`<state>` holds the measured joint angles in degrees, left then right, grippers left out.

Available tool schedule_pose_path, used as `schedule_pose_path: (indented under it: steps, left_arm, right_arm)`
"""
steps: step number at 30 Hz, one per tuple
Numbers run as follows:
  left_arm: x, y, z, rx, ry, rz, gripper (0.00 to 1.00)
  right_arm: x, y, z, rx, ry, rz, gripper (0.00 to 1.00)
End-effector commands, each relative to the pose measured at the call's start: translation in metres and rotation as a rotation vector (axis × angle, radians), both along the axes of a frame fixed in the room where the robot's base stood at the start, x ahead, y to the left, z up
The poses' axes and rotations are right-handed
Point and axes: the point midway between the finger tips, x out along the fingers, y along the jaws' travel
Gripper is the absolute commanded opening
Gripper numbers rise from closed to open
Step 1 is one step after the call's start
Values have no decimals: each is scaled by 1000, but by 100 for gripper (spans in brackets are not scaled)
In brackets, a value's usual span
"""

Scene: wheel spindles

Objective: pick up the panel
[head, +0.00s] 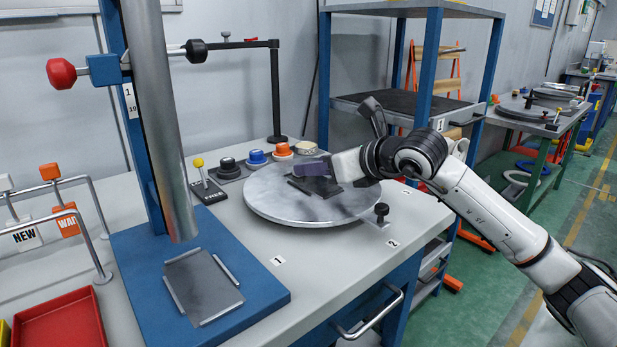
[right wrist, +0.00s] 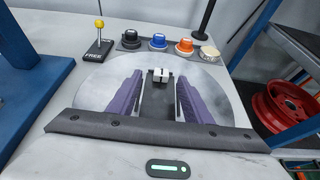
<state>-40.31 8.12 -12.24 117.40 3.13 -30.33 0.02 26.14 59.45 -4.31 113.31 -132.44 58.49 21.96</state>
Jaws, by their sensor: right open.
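A dark flat piece, which seems to be the panel (head: 325,189), lies on the grey round turntable (head: 270,205). In the right wrist view the dark strip (right wrist: 157,104) runs between my two purple fingers, with a small white block (right wrist: 161,75) at its far end. My right gripper (head: 305,170) is open just above the turntable; it also shows in the right wrist view (right wrist: 160,82). The fingers stand on either side of the strip with gaps; I cannot tell their exact height above it. My left gripper is not in view.
A blue press base (head: 265,292) with a grey metal plate (head: 203,287) stands at the left front, under a thick grey column (head: 160,110). Black, blue and orange knobs (head: 282,150) line the turntable's back. A blue shelf rack (head: 425,70) stands behind my right arm.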

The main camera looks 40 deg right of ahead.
Motion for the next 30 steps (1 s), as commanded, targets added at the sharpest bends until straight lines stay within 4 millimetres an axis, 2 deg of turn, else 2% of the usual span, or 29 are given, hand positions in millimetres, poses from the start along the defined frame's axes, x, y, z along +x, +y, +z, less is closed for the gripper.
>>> schedule_pose_path:
  steps: [5, 15, 23, 26, 30]
  left_arm:
    - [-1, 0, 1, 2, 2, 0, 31]
    - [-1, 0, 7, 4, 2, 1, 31]
    - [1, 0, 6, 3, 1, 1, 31]
    - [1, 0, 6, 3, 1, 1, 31]
    - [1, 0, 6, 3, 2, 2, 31]
  right_arm:
    - [12, 1, -4, 0, 0, 2, 45]
    - [54, 0, -22, 2, -1, 4, 45]
    - [57, 1, -24, -2, 0, 4, 45]
    - [56, 1, -24, -1, 0, 4, 32]
    - [56, 0, -24, -1, 0, 4, 8]
